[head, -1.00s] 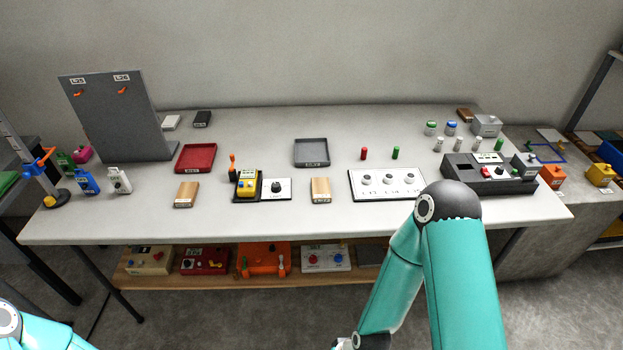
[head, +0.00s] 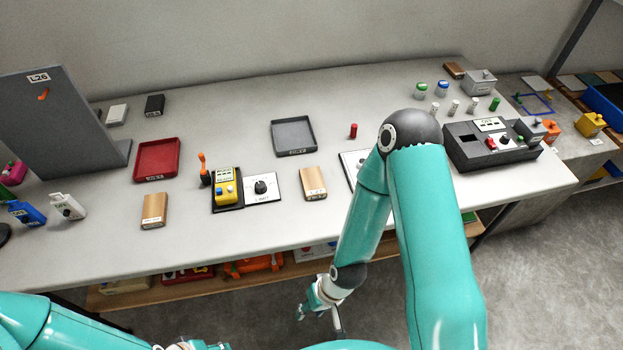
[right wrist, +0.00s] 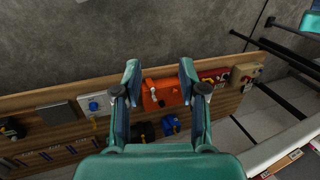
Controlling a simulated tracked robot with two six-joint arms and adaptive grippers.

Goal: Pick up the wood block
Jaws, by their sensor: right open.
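Two light wood blocks lie flat on the grey table (head: 250,235). One wood block (head: 154,210) is near the front edge at left; the other wood block (head: 313,183) is near the middle, right of a white panel with a black knob. My right gripper (head: 319,314) is low in front of the table, below its top and apart from both blocks. In the right wrist view the right gripper (right wrist: 160,82) is open and empty, with the lower shelf behind it. My left arm enters at the bottom left; only a cut-off part of its end shows at the bottom edge.
A red tray (head: 157,160) and a grey tray (head: 293,136) lie behind the blocks. A yellow device (head: 227,188) stands between the blocks. A lower shelf (right wrist: 60,135) holds an orange device (right wrist: 163,93). My right arm covers part of a white panel.

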